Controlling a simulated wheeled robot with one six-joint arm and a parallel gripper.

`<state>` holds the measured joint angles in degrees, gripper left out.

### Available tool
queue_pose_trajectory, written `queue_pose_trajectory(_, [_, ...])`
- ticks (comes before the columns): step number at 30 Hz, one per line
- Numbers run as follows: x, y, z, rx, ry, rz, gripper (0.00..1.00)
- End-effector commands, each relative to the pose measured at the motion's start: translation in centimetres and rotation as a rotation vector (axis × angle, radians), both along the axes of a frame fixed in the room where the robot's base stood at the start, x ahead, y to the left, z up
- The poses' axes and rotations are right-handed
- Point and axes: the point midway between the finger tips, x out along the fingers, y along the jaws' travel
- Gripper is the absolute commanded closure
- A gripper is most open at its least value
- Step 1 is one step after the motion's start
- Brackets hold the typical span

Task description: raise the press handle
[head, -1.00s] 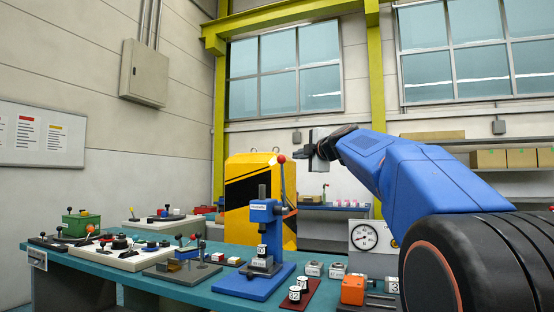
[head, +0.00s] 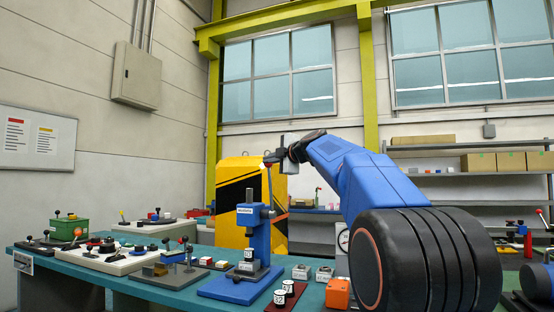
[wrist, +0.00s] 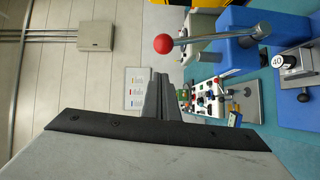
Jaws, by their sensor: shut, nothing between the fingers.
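The blue press (head: 252,232) stands on its blue base plate on the teal bench. Its handle (head: 270,190) is a thin metal rod standing nearly upright at the press's right side, with a red ball at its upper end. In the wrist view, which is turned sideways, the red ball (wrist: 163,43) and rod show clearly. My gripper (head: 272,158) is at the height of the ball and close to it in the head view. Its fingers (wrist: 157,88) are shut and empty. In the wrist view they are apart from the ball; the exact gap cannot be told.
Black-and-white cylinders (head: 284,291) stand in front of the press, and an orange block (head: 338,293) is to their right. Control panels and small parts (head: 105,252) cover the bench's left side. A yellow-black cabinet (head: 237,185) stands behind. The air above the bench's left is free.

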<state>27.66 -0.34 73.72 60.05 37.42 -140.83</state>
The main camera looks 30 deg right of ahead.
Motion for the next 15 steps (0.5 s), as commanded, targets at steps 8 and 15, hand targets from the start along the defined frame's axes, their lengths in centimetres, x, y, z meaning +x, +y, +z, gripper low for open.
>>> queue_pose_trajectory(8, [2.4,-2.1,-0.4,0.000,0.001,-0.001,1.00])
queue_pose_trajectory(15, [3.0,-2.7,-0.5,0.000,0.001,0.000,1.00])
